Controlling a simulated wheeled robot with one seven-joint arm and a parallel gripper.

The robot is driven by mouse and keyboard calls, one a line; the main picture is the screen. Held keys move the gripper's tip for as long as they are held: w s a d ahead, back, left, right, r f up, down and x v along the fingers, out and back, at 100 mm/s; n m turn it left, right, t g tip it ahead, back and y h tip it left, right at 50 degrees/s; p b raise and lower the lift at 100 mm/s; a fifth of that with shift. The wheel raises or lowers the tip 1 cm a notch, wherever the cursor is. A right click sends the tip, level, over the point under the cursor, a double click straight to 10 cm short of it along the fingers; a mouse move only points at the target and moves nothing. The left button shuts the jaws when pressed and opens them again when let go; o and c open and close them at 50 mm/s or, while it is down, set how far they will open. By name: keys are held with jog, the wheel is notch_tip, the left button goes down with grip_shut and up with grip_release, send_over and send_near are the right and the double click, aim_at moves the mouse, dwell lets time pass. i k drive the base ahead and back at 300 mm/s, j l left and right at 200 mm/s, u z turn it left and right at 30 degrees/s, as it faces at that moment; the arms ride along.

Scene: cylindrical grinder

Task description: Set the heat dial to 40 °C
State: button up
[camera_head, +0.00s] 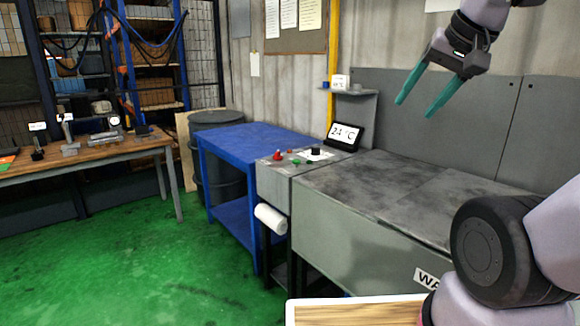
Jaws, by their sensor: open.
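The heat dial looks to be the small black knob (316,151) on a white plate, on top of the grey control box at the left end of the machine. Its setting is too small to read. A tilted display (346,134) behind it reads about 24 °C. My gripper (417,108) is at the upper right, its two teal fingers apart and empty. It hangs in the air above the machine, up and to the right of the knob, touching nothing.
A red button (278,155) and green buttons (296,162) sit left of the knob. A blue table (250,139) adjoins the box on the left. The grey machine top (390,190) is bare. A small shelf (352,93) juts out behind the display. Green floor is open at left.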

aim_at(315, 151)
jog(key=l+u, duration=0.25)
jog(key=l, duration=0.35)
jog(key=i+j+z, duration=0.1)
jog(key=i+j, duration=0.2)
jog(key=i+j+z, duration=0.1)
jog(key=i+j, duration=0.15)
jog(key=i+j+z, duration=0.1)
jog(key=i+j, duration=0.15)
jog(key=j, duration=0.2)
jog(key=i+j+z, duration=0.25)
jog(key=i+j, duration=0.2)
jog(key=j, duration=0.3)
jog(key=i+j+z, duration=0.1)
jog(key=i+j, duration=0.15)
jog(key=j, duration=0.15)
jog(key=i+j+z, duration=0.1)
jog(key=j, duration=0.35)
jog(key=i+j+z, duration=0.1)
jog(key=i+j, duration=0.15)
jog(key=j, duration=0.2)
